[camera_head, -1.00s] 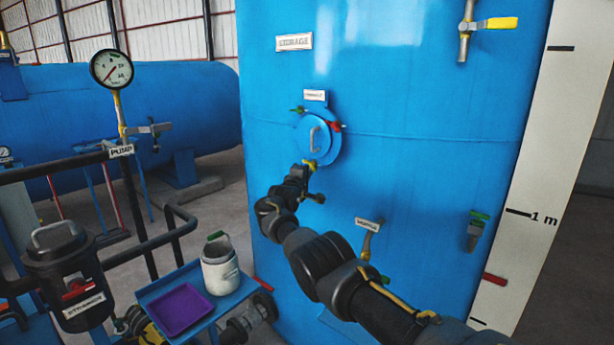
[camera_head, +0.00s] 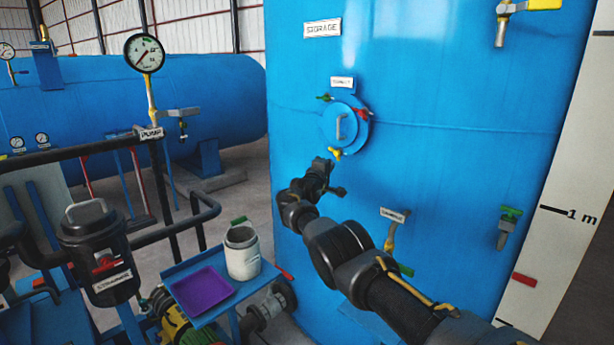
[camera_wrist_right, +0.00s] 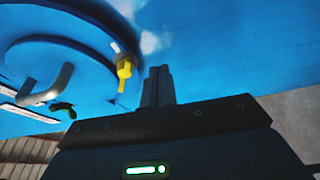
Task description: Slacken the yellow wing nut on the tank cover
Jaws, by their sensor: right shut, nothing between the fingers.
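The blue tank cover (camera_head: 342,129) is a round lid on the storage tank, with a grey handle. The yellow wing nut (camera_head: 336,153) is at its lower rim, with a green nut upper left and a red one on the right. My right gripper (camera_head: 323,165) is just below and left of the yellow nut. In the right wrist view the shut, empty fingers (camera_wrist_right: 157,86) stand beside the yellow nut (camera_wrist_right: 124,68), with a gap between. The cover's handle (camera_wrist_right: 47,86) shows to the left. My left gripper is not in view.
A small blue table holds a purple tray (camera_head: 202,291) and a whitish pot (camera_head: 242,252), below left of my right arm. A black strainer (camera_head: 98,250) and pipes fill the left. A drain tap (camera_head: 392,230) sticks out of the tank near my forearm.

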